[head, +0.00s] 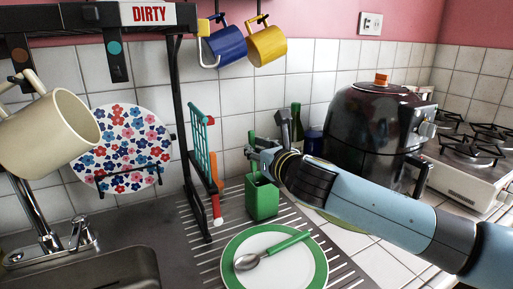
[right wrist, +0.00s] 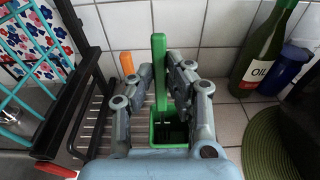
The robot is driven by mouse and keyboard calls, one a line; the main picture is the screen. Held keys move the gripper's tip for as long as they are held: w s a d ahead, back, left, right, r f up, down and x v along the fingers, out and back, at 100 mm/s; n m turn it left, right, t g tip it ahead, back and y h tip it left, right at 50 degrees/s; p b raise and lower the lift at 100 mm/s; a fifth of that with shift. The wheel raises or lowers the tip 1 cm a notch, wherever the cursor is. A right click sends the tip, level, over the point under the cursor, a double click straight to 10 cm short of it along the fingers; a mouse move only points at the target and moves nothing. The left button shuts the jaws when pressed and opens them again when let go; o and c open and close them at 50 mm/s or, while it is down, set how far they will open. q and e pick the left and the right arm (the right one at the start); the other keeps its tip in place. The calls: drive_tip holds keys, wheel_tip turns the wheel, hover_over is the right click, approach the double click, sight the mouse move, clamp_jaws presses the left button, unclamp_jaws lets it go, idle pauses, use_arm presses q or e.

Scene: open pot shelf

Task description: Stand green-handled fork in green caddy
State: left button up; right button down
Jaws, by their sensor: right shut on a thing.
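The green caddy (head: 262,200) stands upright on the drainboard behind the plate; its open top shows in the right wrist view (right wrist: 168,140). My right gripper (head: 262,153) is over the caddy, shut on the green-handled fork (right wrist: 160,72). The fork's green handle sticks up between the fingers, roughly upright, and also shows in the head view (head: 252,138). In the right wrist view its lower part lines up with the caddy's opening. The tines are hidden, so I cannot tell how deep they reach. My left gripper is not in view.
A green-rimmed plate (head: 236,238) holds a green-handled spoon (head: 282,247) in front of the caddy. A teal rack (head: 201,150) and an orange-handled utensil (head: 214,180) are left of it. A dark cooker (head: 365,130) and oil bottle (right wrist: 262,50) stand right. Mugs hang above.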

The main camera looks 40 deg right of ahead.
drive_tip(key=shift+f, duration=0.35)
drive_tip(key=c, duration=1.2)
unclamp_jaws()
drive_tip(key=v, duration=1.2)
drive_tip(key=shift+s, duration=0.1)
